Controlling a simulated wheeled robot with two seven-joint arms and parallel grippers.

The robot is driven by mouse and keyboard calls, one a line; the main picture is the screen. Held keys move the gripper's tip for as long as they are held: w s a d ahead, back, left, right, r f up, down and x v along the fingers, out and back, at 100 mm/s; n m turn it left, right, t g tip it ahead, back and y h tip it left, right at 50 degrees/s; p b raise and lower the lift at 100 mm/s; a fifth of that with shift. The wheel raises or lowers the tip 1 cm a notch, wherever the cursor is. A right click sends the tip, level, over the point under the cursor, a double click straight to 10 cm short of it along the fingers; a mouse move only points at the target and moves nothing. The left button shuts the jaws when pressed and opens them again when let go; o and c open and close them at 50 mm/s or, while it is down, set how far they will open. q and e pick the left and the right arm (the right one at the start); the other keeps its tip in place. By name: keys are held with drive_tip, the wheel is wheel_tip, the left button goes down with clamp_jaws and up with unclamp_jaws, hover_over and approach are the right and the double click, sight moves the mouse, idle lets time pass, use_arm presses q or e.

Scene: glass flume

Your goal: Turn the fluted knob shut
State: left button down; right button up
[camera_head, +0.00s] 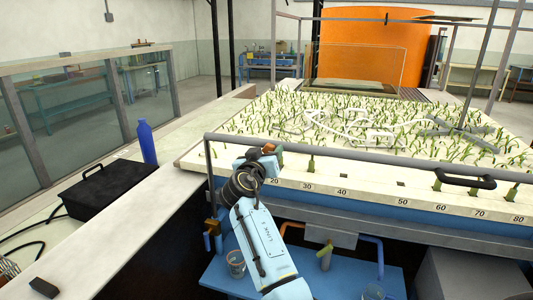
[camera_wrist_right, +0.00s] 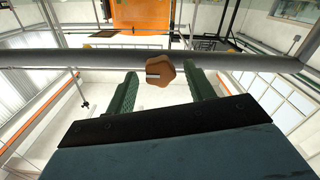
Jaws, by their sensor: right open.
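The fluted knob (camera_wrist_right: 160,72) is orange-brown and lobed, with a pale pointer mark directed left in the wrist view. It sits in front of a grey rail. In the head view the knob (camera_head: 269,148) is small, at the tip of my right gripper, partly hidden by it. My right gripper (camera_wrist_right: 161,78) is open, with one green finger on each side of the knob. Gaps show between the fingers and the knob, so neither finger appears to grip it. In the head view my right gripper (camera_head: 259,157) reaches up to the flume's near edge. My left gripper is not in view.
The grey rail (camera_head: 350,153) runs along the numbered front ledge (camera_head: 390,198) of the planted bed. A black handle (camera_head: 467,181) is at right. A blue bottle (camera_head: 147,143) and black case (camera_head: 117,187) stand left.

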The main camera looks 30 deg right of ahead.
drive_tip(key=shift+c, duration=0.2)
drive_tip(key=c, duration=0.9)
drive_tip(key=shift+n, duration=0.4)
drive_tip(key=n+p, duration=0.1)
drive_tip(key=n, duration=0.2)
drive_tip(key=shift+n, duration=0.3)
drive_tip(key=n+p, duration=0.1)
drive_tip(key=n, duration=0.3)
drive_tip(key=shift+n+p, duration=0.3)
drive_tip(key=shift+p, duration=0.1)
drive_tip(key=n+p, duration=0.3)
drive_tip(key=n, duration=0.2)
drive_tip(key=shift+f+n+p, duration=0.1)
drive_tip(key=shift+n+p, duration=1.05)
drive_tip(key=shift+n, duration=0.85)
